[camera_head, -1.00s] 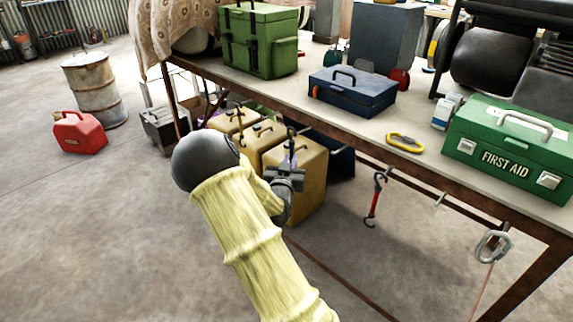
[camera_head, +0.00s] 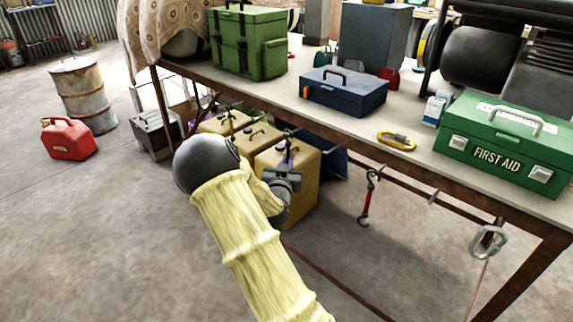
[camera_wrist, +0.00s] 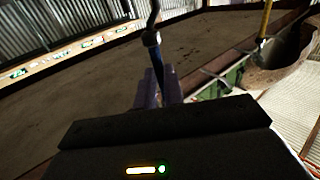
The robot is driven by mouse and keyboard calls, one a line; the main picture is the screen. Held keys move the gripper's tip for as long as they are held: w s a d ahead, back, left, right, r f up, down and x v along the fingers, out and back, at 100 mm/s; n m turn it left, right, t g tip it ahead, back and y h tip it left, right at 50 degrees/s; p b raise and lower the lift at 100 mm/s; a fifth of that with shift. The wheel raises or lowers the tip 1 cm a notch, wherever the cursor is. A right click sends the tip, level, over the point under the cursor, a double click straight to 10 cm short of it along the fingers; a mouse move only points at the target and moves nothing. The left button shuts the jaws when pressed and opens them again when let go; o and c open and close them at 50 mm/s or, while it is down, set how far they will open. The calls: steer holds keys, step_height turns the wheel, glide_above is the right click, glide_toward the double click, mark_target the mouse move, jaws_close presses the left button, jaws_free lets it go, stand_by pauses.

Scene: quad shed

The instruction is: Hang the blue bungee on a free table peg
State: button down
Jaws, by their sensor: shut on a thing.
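My gripper (camera_head: 285,168) is shut on the blue bungee, in front of the tan jerry cans and below the table's front edge. In the wrist view the bungee (camera_wrist: 156,57) stands up from between the fingers, with a dark metal hook on top; its lower part is hidden. The table (camera_head: 345,153) has pegs along its front edge. One peg (camera_head: 433,197) is bare. To its left hangs a red bungee (camera_head: 367,202); to its right a grey carabiner (camera_head: 489,241) hangs at another peg. The hook does not appear to be on a peg.
On the table stand a green bag (camera_head: 249,45), a blue toolbox (camera_head: 345,93), a yellow carabiner (camera_head: 396,141) and a green first aid box (camera_head: 508,145). Tan jerry cans (camera_head: 303,195) stand under it. A red fuel can (camera_head: 68,139) and rusty drum (camera_head: 83,98) stand left. The front floor is clear.

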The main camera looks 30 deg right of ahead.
steer(key=c, duration=1.4)
jaws_free()
steer(key=shift+c, duration=0.2)
steer(key=p+v, duration=0.9)
steer(key=v, duration=0.8)
steer(key=shift+s, duration=0.15)
steer(key=shift+f, duration=0.1)
